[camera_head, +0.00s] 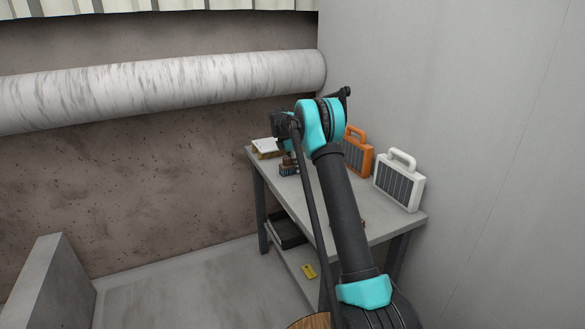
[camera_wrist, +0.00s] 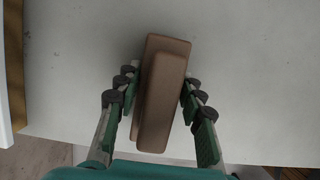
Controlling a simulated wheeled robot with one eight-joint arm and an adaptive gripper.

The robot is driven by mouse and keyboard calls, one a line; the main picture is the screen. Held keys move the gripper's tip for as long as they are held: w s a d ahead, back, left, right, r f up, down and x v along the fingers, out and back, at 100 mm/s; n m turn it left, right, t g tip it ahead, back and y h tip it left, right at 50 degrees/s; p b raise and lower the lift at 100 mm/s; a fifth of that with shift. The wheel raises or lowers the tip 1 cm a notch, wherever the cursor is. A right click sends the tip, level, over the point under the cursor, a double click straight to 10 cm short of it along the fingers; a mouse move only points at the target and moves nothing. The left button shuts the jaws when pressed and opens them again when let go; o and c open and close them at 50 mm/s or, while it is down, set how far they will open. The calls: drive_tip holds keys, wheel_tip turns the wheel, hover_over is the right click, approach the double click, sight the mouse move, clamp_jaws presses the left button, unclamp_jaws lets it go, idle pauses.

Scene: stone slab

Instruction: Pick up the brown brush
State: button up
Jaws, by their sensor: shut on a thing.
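The brown brush (camera_wrist: 162,95) is a long, rounded brown block in the wrist view, lying lengthwise between the fingers of my gripper (camera_wrist: 157,82). The fingers press on its two long sides, and the gripper is shut on it. Its bristles do not show. Pale grey tabletop lies behind it, and I cannot tell whether the brush touches it. In the head view my arm reaches over the grey table (camera_head: 385,229), and the arm hides most of the gripper and the brush.
An orange case (camera_head: 357,153) and a white case (camera_head: 399,181), both with handles, stand at the table's right side by the wall. A box with white papers (camera_head: 266,147) sits at the far left corner. A black bin (camera_head: 287,232) and a yellow item (camera_head: 309,271) are below.

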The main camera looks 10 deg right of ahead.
drive_tip(key=shift+r, duration=0.1)
drive_tip(key=shift+c, duration=0.5)
wheel_tip(320, 180, up, 20)
